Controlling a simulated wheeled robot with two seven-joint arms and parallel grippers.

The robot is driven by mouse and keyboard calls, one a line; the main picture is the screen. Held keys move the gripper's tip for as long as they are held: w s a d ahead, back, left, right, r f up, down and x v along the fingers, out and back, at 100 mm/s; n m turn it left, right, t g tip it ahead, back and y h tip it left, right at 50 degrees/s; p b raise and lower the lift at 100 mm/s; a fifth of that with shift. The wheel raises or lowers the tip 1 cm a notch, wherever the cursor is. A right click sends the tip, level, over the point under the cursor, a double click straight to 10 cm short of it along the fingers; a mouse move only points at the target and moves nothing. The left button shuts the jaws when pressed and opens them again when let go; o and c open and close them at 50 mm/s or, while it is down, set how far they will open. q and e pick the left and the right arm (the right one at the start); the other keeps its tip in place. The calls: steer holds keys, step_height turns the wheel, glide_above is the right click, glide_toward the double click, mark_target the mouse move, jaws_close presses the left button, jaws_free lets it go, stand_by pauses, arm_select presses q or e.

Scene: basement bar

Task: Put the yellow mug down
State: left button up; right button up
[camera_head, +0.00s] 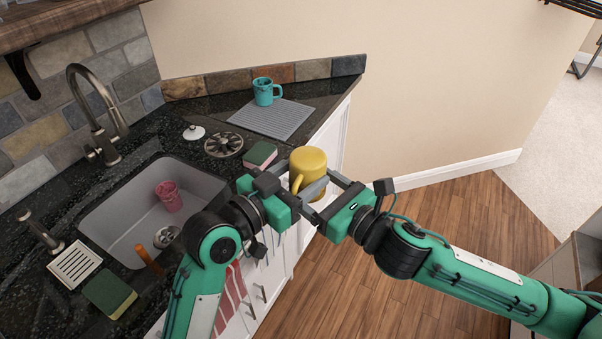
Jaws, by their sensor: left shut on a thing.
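The yellow mug (309,162) is held in the air just off the front edge of the counter, its handle on the left side. My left gripper (302,187) is shut on the mug at its handle side; the exact contact is partly hidden by the fingers. My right gripper (326,194) is close beside the mug on the right, its two fingers apart. Whether the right fingers touch the mug is hard to tell.
The dark counter (215,175) holds a grey drying mat (270,122) with a teal mug (266,92), a sponge (260,154), a round metal trivet (223,142) and a white lid (194,132). A pink cup (168,196) lies in the sink (125,212). Another sponge (109,294) is front left.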

steer(key=shift+s+a, duration=0.2)
steer(key=shift+s, duration=0.05)
